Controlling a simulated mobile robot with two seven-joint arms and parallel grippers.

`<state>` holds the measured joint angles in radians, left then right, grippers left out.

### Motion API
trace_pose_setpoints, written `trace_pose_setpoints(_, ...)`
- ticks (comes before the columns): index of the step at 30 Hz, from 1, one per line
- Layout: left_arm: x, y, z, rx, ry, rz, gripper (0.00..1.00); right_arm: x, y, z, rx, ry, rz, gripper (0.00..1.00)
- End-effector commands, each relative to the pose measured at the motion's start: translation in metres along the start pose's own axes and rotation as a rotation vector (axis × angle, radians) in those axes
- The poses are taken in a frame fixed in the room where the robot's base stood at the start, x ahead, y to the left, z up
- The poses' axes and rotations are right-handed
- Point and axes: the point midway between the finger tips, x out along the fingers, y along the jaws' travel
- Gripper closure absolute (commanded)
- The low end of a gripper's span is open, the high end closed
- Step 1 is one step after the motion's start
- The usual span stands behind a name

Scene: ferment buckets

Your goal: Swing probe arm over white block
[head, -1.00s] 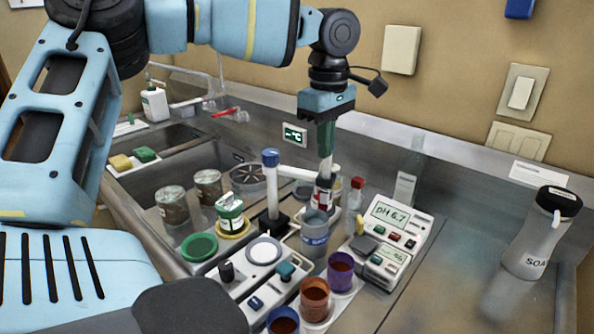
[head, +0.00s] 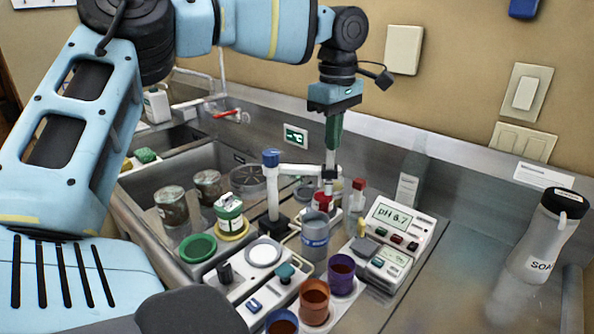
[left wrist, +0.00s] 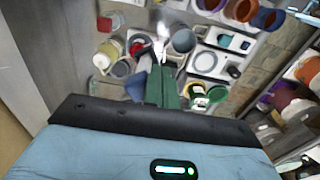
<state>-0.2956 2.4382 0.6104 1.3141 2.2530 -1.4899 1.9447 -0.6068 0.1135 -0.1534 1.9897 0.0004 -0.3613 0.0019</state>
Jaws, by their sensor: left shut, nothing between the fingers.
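The white probe arm (head: 298,169) reaches right from an upright white post (head: 272,200) with a blue cap. A black and white probe piece at its free end stands over a red jar (head: 322,203). My left gripper (head: 331,163) points down at that end, fingers shut and empty; whether it touches the arm is unclear. In the left wrist view its green fingers (left wrist: 162,85) point at the jars. A white unit with a round pale plate (head: 264,253) stands in front of the post. I cannot tell which thing is the white block. My right gripper is not visible.
A grey cup (head: 314,236) stands close by the red jar. A pH meter (head: 397,227) sits to the right; orange (head: 314,301) and purple (head: 340,274) cups stand in front. The counter right of the meter is clear up to a soap bottle (head: 537,240).

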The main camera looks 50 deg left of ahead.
Motion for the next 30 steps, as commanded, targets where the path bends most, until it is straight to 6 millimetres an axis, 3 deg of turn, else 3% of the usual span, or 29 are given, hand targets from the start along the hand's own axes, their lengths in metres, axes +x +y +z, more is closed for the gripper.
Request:
trace_pose_setpoints(11,-0.001,0.002,-0.001,0.001,0.0,0.001,1.0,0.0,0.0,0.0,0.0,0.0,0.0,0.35)
trace_pose_setpoints(24,0.0,0.027,-0.016,0.0,0.001,0.0,1.0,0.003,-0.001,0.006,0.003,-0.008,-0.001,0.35)
trace_pose_setpoints(30,-0.001,0.028,-0.017,0.001,0.001,0.001,1.0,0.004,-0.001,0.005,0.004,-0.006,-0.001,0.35)
